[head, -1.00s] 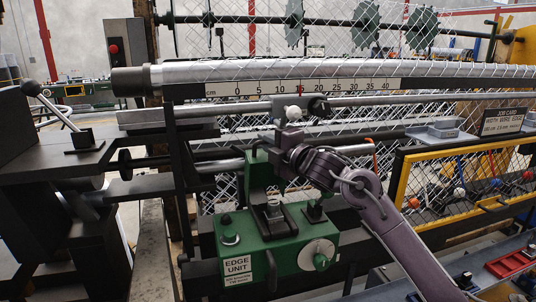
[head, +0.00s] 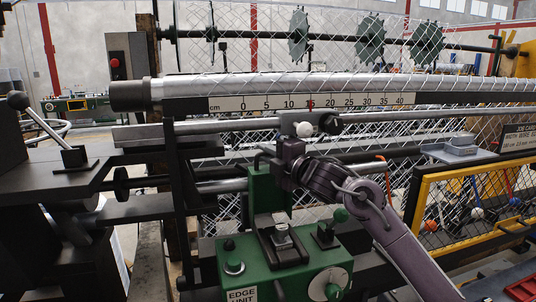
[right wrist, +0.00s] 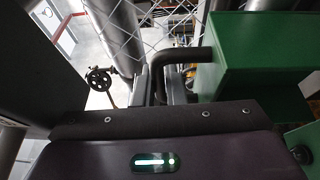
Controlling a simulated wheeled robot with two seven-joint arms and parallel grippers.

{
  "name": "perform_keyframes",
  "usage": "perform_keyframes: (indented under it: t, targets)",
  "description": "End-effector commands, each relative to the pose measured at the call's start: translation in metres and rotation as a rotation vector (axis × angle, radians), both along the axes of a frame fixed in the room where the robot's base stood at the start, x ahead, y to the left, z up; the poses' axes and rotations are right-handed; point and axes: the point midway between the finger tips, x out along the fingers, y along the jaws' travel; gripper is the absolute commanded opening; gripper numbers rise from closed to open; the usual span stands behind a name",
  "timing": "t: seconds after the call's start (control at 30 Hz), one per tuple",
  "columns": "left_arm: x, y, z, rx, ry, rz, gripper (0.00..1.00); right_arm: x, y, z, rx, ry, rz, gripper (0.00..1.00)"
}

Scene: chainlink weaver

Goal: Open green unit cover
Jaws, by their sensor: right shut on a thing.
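The green edge unit (head: 310,270) stands below the long scale, with an "EDGE UNIT" label, knobs and a round white dial on its front. Its upright green part (head: 262,188) rises at the back; I take this as the cover, and it shows as a green box in the right wrist view (right wrist: 255,62). A black bent handle (right wrist: 186,54) joins that box. My right gripper (head: 272,163) is at the top of the upright part. Its fingers (right wrist: 158,86) are shut on the handle. My left gripper is not in view.
A steel tube (head: 330,88) and the centimetre scale (head: 310,102) run across above my right gripper. A white-knobbed clamp (head: 303,128) sits just above it. Wire mesh (head: 225,215) hangs behind. A yellow-framed panel (head: 425,210) stands at right, a lever (head: 45,130) at left.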

Motion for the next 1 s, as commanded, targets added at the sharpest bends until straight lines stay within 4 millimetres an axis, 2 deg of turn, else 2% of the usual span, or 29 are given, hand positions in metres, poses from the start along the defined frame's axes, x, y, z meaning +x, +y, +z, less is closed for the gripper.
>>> perform_keyframes:
  t: [0.07,0.1,0.23,0.6,1.0]
  targets:
    - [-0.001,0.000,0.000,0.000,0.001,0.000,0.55,0.000,0.000,-0.003,0.000,0.006,-0.001,0.00]
    - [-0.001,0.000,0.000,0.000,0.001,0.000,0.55,0.000,0.000,-0.003,0.000,0.006,-0.001,0.14]
    - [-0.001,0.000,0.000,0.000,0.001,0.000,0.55,0.000,0.000,-0.003,0.000,0.005,0.000,0.32]
    - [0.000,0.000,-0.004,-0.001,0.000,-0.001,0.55,-0.003,-0.004,-0.003,-0.001,0.002,0.000,0.32]
    - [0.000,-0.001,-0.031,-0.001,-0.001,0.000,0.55,-0.048,-0.043,-0.008,-0.002,0.002,-0.001,0.32]
